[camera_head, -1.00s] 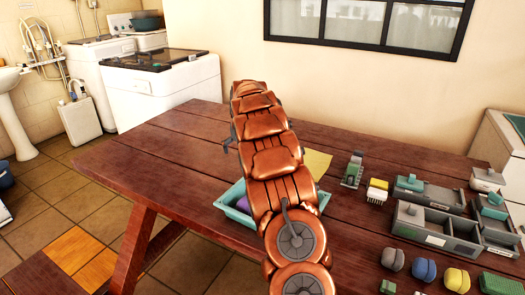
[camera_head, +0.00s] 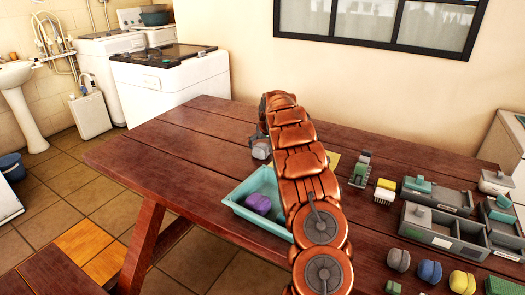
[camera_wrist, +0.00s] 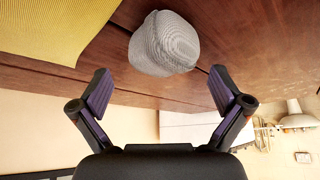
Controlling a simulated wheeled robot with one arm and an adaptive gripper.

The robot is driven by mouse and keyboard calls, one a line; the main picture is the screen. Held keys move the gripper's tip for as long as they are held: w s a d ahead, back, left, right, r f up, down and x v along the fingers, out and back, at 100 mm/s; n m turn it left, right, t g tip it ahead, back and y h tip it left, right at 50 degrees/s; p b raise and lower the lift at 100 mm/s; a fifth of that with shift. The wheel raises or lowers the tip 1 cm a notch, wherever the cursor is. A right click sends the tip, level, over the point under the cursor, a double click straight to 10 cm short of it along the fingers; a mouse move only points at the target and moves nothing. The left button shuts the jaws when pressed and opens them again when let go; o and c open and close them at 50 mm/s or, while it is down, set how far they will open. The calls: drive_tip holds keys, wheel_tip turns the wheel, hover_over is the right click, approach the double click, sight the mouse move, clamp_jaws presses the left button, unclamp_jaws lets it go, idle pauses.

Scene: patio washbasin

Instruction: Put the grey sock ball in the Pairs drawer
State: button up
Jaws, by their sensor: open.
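The grey sock ball (camera_wrist: 163,42) is a ribbed, rounded bundle on the brown plank table in the wrist view. My gripper (camera_wrist: 160,78) is open and empty. Its two dark fingers with purple pads point toward the ball, one on each side of its line, and the ball sits just beyond the fingertips. In the head view my arm hides most of the gripper area. Grey drawer units (camera_head: 443,232) with small labels stand at the right of the table; the labels are too small to read, so I cannot tell which is Pairs.
A teal tray (camera_head: 240,208) holding a purple bundle (camera_head: 258,203) is left of my arm. A yellow cloth (camera_wrist: 50,25) lies beside the ball. Grey (camera_head: 398,259), blue (camera_head: 429,271) and yellow (camera_head: 462,282) balls line the table's near right. The table's left end is clear.

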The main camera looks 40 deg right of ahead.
sight(262, 147)
drive_tip(key=f, duration=0.1)
drive_tip(key=w+f, duration=0.1)
drive_tip(key=shift+f, duration=0.4)
drive_tip(key=shift+p+x, duration=0.35)
drive_tip(key=shift+x, duration=0.5)
drive_tip(key=shift+w, duration=0.1)
drive_tip(key=shift+r, duration=0.1)
drive_tip(key=c, duration=1.1)
